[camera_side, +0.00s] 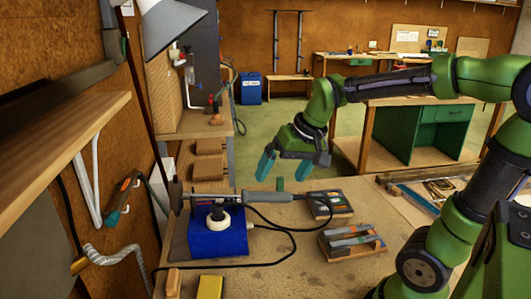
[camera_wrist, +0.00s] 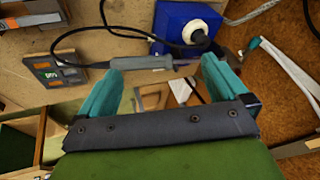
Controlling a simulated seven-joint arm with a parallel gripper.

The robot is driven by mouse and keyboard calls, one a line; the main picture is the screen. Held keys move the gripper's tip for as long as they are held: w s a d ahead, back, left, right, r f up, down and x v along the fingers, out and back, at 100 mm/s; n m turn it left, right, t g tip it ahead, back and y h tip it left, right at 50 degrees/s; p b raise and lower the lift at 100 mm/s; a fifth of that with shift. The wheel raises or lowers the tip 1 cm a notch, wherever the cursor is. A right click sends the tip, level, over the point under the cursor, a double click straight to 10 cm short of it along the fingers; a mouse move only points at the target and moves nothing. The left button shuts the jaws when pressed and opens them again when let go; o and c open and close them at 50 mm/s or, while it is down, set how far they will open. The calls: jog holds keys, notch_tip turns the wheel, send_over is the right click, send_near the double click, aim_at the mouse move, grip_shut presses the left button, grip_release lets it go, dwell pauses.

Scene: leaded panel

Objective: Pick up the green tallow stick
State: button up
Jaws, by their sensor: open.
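A small green piece (camera_side: 281,184), which looks like the green tallow stick, shows at the far edge of the bench in the side view, just behind the soldering iron's grey handle. Its lower part is hidden. My gripper (camera_side: 294,162) is above and behind it, with its teal fingers spread apart and pointing down. In the wrist view my gripper (camera_wrist: 164,66) is open, with nothing held between the fingers. I cannot make out the stick in that view; a finger may cover it.
The soldering iron (camera_side: 270,198) lies across a blue box (camera_side: 218,238), its black cable looping over the bench. A dark meter box (camera_side: 330,204) and a wooden tray (camera_side: 352,252) stand to the right. A yellow block (camera_side: 210,287) is in front. Bare bench (camera_side: 300,278) lies at the front.

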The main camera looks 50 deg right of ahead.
jog(key=s+a+n+t+y, duration=0.1)
jog(key=s+a, duration=0.5)
jog(key=s, duration=0.1)
jog(key=shift+s+f+n+t, duration=0.2)
jog(key=shift+s+n+t, duration=0.1)
jog(key=shift+s+t, duration=0.1)
jog(key=shift+s+a+r, duration=0.1)
jog(key=shift+a+r, duration=0.05)
jog(key=shift+r, duration=0.2)
jog(key=shift+c, duration=1)
jog(key=shift+a+r+t, duration=0.1)
jog(key=shift+t, duration=0.2)
jog(key=shift+c, duration=1.4)
jog(key=c, duration=0.4)
jog(key=shift+o, duration=0.2)
